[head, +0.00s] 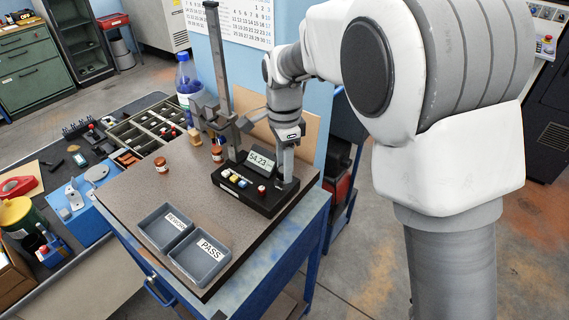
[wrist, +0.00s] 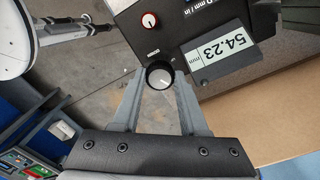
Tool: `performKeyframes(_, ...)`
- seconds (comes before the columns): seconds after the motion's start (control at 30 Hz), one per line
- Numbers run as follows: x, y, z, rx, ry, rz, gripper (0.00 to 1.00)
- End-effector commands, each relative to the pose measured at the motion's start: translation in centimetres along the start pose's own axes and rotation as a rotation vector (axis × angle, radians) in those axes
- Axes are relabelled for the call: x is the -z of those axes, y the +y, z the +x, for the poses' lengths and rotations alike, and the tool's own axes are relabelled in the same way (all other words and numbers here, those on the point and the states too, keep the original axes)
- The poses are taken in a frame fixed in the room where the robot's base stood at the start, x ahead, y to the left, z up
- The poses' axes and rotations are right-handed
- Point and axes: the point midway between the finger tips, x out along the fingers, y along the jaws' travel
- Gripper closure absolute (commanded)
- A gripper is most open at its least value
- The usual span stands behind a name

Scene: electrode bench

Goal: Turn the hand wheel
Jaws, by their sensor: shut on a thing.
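The height gauge has a black base (head: 246,197), a tall grey column (head: 218,85) and a tilted display (head: 262,160) reading 54.23. In the wrist view the display (wrist: 228,47) reads 54.23 mm. The hand wheel (wrist: 159,76) is a small dark round knob with a lighter face and a pale mark, at the edge of the gauge. My gripper (wrist: 158,84) has one grey finger on each side of the wheel and is shut on it. In the head view my gripper (head: 287,178) reaches down to the right end of the base, and the wheel is mostly hidden there.
Grey REWORK (head: 153,238) and PASS (head: 182,267) trays sit at the bench's front. A small jar (head: 161,165) stands left of the gauge, with others behind. A red knob (wrist: 150,21) is close to the wheel. A blue-capped bottle (head: 187,80) stands behind.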

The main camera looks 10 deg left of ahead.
Motion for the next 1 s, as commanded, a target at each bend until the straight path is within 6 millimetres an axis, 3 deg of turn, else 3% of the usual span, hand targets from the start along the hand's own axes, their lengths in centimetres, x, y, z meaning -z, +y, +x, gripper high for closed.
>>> performKeyframes(0.47, -0.02, -0.06, -0.10, 0.002, -0.001, 0.015, 1.00)
performKeyframes(0.5, -0.02, -0.06, -0.10, 0.002, -0.001, 0.015, 0.53)
performKeyframes(0.63, -0.02, -0.04, -0.07, 0.002, -0.001, 0.014, 0.30)
performKeyframes(1.0, 0.09, -0.06, -0.25, 0.003, -0.001, 0.014, 0.27)
